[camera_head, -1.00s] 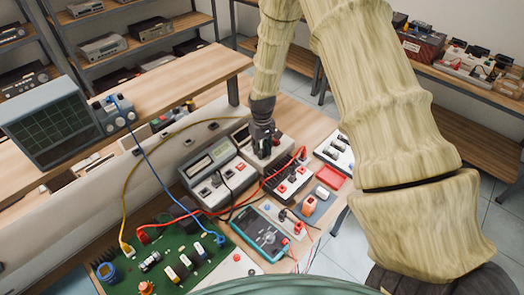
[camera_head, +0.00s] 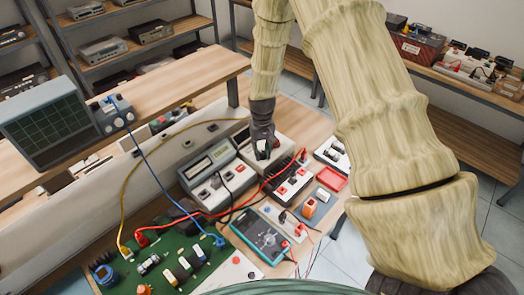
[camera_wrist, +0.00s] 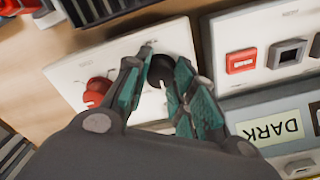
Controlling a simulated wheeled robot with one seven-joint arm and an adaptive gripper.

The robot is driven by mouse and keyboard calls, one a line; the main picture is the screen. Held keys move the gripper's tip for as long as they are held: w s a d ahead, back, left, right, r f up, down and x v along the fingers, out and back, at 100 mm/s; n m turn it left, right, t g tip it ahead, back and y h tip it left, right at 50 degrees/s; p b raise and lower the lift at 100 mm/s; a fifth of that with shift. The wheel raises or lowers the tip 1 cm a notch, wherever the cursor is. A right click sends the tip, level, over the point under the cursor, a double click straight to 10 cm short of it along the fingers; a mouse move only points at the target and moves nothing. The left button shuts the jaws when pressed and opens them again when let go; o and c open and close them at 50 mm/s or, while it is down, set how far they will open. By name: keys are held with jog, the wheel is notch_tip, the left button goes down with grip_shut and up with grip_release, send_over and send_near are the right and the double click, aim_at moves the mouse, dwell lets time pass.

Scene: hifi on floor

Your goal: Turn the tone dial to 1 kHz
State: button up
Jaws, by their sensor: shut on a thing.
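The tone box is a pale panel (camera_wrist: 190,38) in the wrist view, with a black round dial (camera_wrist: 160,72) and a red knob (camera_wrist: 97,90) to its left. My gripper (camera_wrist: 164,60) has its two green fingers on either side of the black dial and is shut on it. The fingers cover part of the dial, and I cannot read its setting or any scale. In the head view my gripper (camera_head: 264,146) points down onto the pale box (camera_head: 285,147) at the back of the bench, hiding the dial.
A grey device with displays (camera_head: 208,165) stands just left; its label reads DARK (camera_wrist: 275,130) in the wrist view. A black-topped switch box (camera_head: 290,180), a teal meter (camera_head: 260,237), a red tray (camera_head: 333,179) and a green circuit board (camera_head: 165,265) crowd the bench. Red and black leads cross it.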

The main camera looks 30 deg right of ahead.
aim_at(262, 152)
jog(key=o, duration=1.1)
jog(key=shift+c, duration=0.2)
jog(key=shift+r, duration=0.1)
notch_tip(262, 152, up, 12)
